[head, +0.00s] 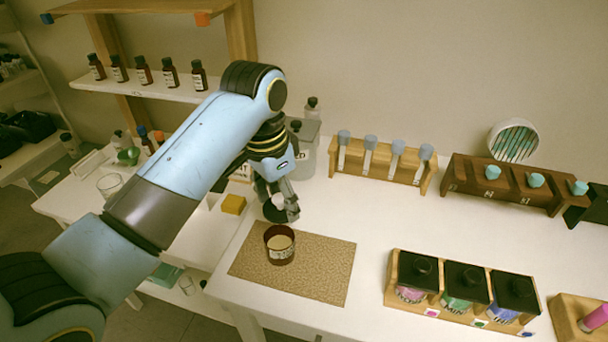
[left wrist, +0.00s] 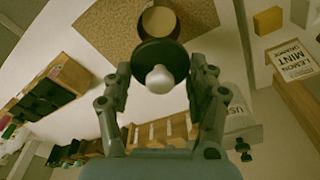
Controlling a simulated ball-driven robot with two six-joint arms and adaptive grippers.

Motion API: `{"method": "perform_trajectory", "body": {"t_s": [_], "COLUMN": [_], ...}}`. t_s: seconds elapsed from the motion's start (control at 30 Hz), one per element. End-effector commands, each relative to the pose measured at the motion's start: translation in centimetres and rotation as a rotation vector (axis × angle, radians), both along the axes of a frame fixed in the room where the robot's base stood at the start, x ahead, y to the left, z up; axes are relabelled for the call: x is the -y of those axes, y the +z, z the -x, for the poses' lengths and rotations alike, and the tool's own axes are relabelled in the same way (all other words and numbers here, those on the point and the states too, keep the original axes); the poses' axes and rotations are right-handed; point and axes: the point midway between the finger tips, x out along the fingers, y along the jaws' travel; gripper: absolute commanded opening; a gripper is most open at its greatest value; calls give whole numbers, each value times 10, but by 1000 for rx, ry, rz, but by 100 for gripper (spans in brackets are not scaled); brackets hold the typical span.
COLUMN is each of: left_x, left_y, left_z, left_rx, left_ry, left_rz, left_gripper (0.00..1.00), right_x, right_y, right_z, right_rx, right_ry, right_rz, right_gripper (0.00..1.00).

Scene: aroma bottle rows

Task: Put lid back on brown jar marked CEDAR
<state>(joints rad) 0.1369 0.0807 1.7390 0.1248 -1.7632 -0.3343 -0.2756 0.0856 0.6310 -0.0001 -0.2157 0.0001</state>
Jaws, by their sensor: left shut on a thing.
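The open brown jar (head: 279,246) stands upright on a speckled tan mat (head: 318,272), with pale contents showing inside. Its label is too small to read. My left gripper (head: 281,203) is just behind and above the jar, shut on a dark round lid (head: 271,213) with a pale knob. In the left wrist view, the lid (left wrist: 151,53) sits between the fingertips, its knob (left wrist: 160,79) facing the camera. The jar (left wrist: 160,20) shows there beyond the lid, partly hidden by it. The lid is apart from the jar. My right gripper is in neither view.
A yellow block (head: 233,204) lies left of the jar. A wooden rack with stoppered tubes (head: 382,165) and a dark rack with teal-topped items (head: 510,190) stand behind. A box of black-lidded jars (head: 462,290) is at right. Tabletop between mat and box is clear.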

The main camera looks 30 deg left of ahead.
Motion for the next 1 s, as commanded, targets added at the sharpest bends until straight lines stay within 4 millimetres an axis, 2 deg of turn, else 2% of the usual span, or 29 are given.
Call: {"method": "perform_trajectory", "body": {"t_s": [0.13, 0.3, 0.4, 0.6, 0.67, 1.0], "left_x": [-3, -3, -3, -2, -3, -3], "left_y": [-1, -13, -24, -45, -51, -64], "left_z": [7, 7, 7, 7, 7, 7], "left_rx": [0, 0, 0, 0, 0, 1], "left_ry": [0, 0, -1, -2, -2, -2], "left_rz": [1, 1, 1, 1, 1, 0], "left_gripper": [36, 36, 36, 36, 36, 36], "right_x": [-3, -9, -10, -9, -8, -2], "right_y": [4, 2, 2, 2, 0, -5], "right_z": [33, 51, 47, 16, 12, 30], "right_rx": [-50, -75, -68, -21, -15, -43], "right_ry": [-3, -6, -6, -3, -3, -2], "right_rz": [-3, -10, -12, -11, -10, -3], "right_gripper": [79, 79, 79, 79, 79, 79]}}
